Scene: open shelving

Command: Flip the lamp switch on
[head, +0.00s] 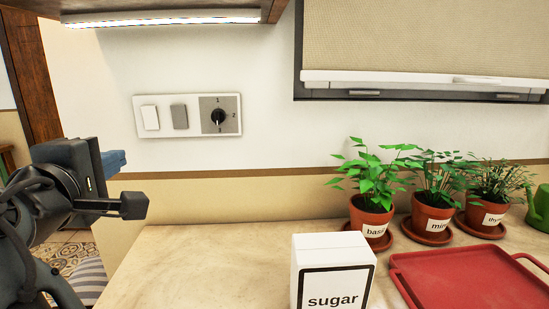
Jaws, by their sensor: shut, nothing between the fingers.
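A white wall plate (187,116) is mounted on the wall at the upper left. It carries a white rocker switch (150,117), a grey rocker switch (180,116) and a black rotary knob (218,118) on a grey square with numbers. I cannot tell which of these is the lamp switch, nor the position of either rocker. A lit strip lamp (165,18) is under the shelf above the plate. My gripper (134,205) is shut and empty at the left, below the plate and apart from it, with its fingertips pointing right.
A sugar box (332,270) stands on the counter (200,270) at the front middle. A red tray (470,282) lies at the right. Potted basil (371,215), mint (432,215) and thyme (487,213) stand by the wall. The counter left of the box is clear.

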